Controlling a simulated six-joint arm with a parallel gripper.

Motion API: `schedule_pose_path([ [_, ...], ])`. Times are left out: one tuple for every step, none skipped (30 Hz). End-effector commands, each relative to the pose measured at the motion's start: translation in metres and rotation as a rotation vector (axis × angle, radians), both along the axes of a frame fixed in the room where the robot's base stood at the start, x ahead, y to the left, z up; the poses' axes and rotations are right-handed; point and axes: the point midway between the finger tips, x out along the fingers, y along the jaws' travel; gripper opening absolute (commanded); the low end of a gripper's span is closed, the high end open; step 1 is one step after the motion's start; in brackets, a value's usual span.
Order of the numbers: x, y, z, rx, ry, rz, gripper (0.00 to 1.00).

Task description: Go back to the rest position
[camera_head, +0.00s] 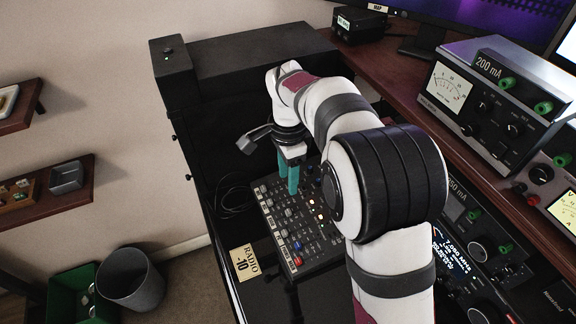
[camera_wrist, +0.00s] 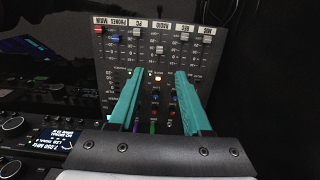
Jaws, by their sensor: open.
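My gripper (camera_head: 289,178) is above the far part of a dark mixer panel (camera_head: 318,258) in the head view, pointing down. Its two teal fingers also show in the wrist view (camera_wrist: 158,98), spread apart with nothing between them. Behind them in that view lies the mixer panel (camera_wrist: 182,52), with sliders, small coloured knobs and a lit orange button. Labels such as PHONES, RADIO and MIC run along its edge. In the head view my arm hides part of the panel's right side. I cannot tell whether the fingertips touch the panel.
A radio (camera_head: 465,250) with a lit display stands right of the panel. Meter boxes (camera_head: 492,105) stand on the wooden shelf at right. A black cabinet (camera_head: 250,62) stands behind my gripper. A RADIO -10 card (camera_head: 244,262) lies left of the panel. Bins (camera_head: 131,280) stand lower left.

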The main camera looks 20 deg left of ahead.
Motion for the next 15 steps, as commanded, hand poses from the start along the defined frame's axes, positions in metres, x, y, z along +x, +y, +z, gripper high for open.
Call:
schedule_pose_path([
  [0.001,0.000,0.011,0.002,-0.004,-0.001,0.49],
  [0.000,0.000,0.016,0.002,-0.002,0.000,0.49],
  [0.000,0.000,0.022,0.001,-0.001,0.000,0.49],
  [0.000,0.000,0.026,0.001,-0.002,0.000,0.49],
  [0.000,0.000,0.029,0.000,-0.001,-0.001,0.49],
  [0.000,0.000,0.032,0.000,-0.001,0.000,0.49],
  [0.000,0.000,0.033,0.001,-0.001,0.000,0.49],
  [0.000,0.000,0.034,0.000,0.000,0.000,0.49],
  [0.000,0.000,0.035,0.000,0.000,0.000,0.49],
  [0.000,0.000,0.035,0.000,0.000,0.000,0.49],
  [0.000,0.000,0.035,0.000,0.000,0.000,0.49],
  [0.000,0.000,0.035,0.000,0.000,0.000,0.49],
  [0.000,0.000,0.035,-0.001,0.001,0.000,0.49],
  [0.000,0.000,0.035,-0.001,0.001,0.000,0.49],
  [0.000,0.000,0.035,-0.001,0.001,0.000,0.49],
])
